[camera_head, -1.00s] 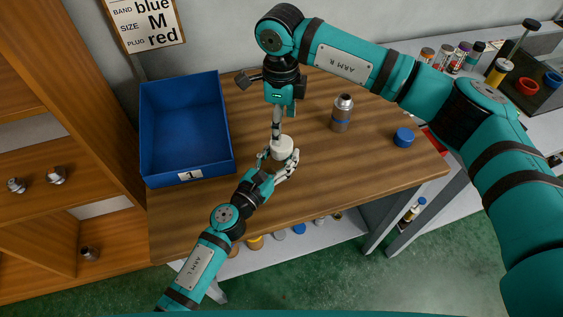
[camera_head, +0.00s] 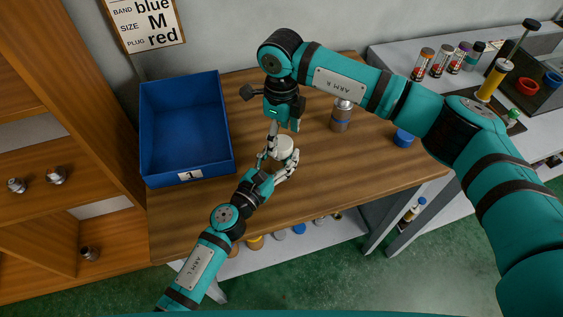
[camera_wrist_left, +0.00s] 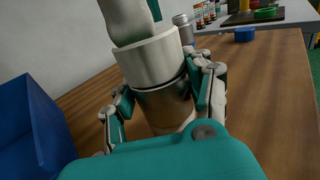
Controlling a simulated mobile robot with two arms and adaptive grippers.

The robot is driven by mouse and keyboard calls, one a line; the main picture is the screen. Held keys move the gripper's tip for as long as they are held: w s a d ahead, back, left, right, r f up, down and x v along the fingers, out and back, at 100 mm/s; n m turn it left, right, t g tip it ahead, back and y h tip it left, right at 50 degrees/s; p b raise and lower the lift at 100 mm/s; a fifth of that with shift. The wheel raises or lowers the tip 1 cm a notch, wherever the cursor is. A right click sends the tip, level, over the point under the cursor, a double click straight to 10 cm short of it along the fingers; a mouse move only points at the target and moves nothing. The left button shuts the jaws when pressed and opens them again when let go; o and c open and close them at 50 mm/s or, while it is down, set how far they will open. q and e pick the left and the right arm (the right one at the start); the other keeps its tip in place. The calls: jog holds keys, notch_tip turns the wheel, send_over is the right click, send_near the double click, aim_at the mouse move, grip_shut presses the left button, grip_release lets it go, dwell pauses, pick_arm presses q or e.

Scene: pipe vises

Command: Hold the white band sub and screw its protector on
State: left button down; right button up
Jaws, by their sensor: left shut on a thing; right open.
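My left gripper (camera_head: 276,170) is shut on the white band sub, which stands upright between its fingers. The left wrist view shows the sub's metal body (camera_wrist_left: 163,104) between the fingers (camera_wrist_left: 160,95). The white protector (camera_head: 284,147) sits on top of the sub; it also shows in the left wrist view (camera_wrist_left: 150,60). I cannot tell how far it is screwed down. My right gripper (camera_head: 270,140) is open, pointing down at the protector's left side in the head view. I cannot tell whether it touches the protector.
A blue bin (camera_head: 185,174) labelled 1 stands at the left of the wooden table (camera_head: 345,175). A blue-banded metal sub (camera_head: 341,122) and a blue cap (camera_head: 403,139) are at the right. The shelf (camera_head: 110,235) at left holds metal fittings. The table's front right is clear.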

aim_at(281, 142)
jog(key=shift+f, duration=1.7)
jog(key=c, duration=1.2)
jog(key=o, duration=1.3)
jog(key=shift+c, duration=0.2)
jog(key=shift+r, duration=2.25)
jog(key=shift+c, duration=0.3)
